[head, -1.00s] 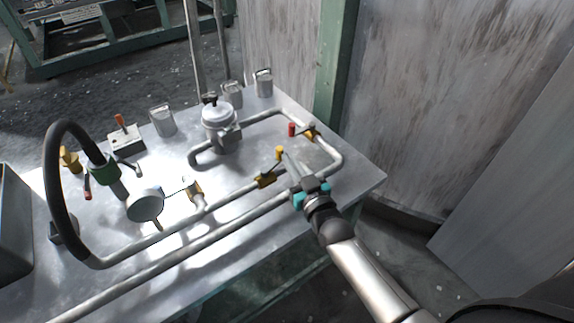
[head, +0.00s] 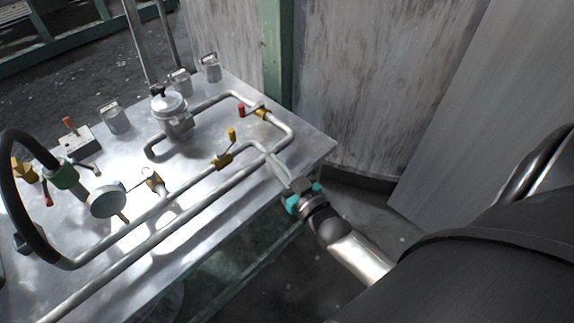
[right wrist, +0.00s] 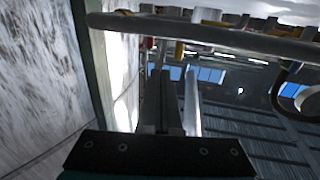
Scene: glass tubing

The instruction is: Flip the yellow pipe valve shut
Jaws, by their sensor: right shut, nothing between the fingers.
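The yellow pipe valve has a body (head: 223,160) on the pipe near the middle of the bench. Its yellow-tipped handle (head: 232,134) stands up from the body, leaning slightly right. My right gripper (head: 267,153) is shut and empty, to the right of the handle and apart from it, near the pipe bend by the bench's front edge. In the right wrist view its fingers (right wrist: 174,105) point toward the pipes, and a yellow piece (right wrist: 180,50) shows beyond them; I cannot tell which valve it belongs to. My left gripper is out of view.
A red-handled valve (head: 242,110) sits on the pipe further back. A pipe (head: 150,225) runs along the bench front. A round gauge (head: 108,201) and a black hose (head: 12,190) stand at the left. A wall (head: 380,90) rises behind the bench.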

